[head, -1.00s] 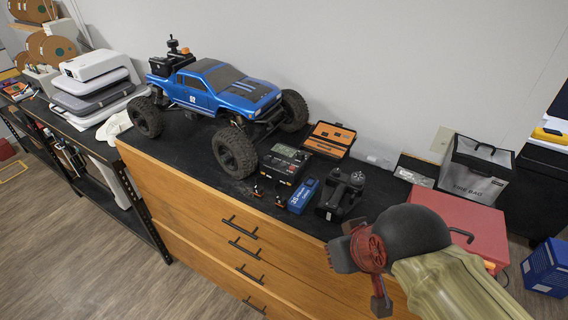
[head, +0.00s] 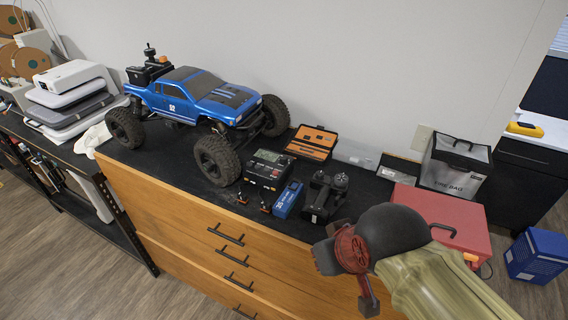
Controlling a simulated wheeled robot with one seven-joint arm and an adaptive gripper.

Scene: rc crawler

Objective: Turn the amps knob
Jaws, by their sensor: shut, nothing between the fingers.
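A black charger box (head: 267,170) with a small screen on its top stands on the dark counter, right of the blue truck's front wheel. Its knobs are too small to tell apart in the head view, so I cannot pick out the amps knob. My arm reaches in from the lower right. My dark and red gripper (head: 322,262) is shut and empty. It is in front of the counter, lower right of the charger and apart from it. Its fingertips are hard to make out.
A blue battery pack (head: 287,199) and a dark transmitter (head: 323,197) stand right of the charger. The blue truck (head: 205,98) is at its left, an open orange tool case (head: 312,143) behind. A red box (head: 443,222) and fire bag (head: 456,166) are at right.

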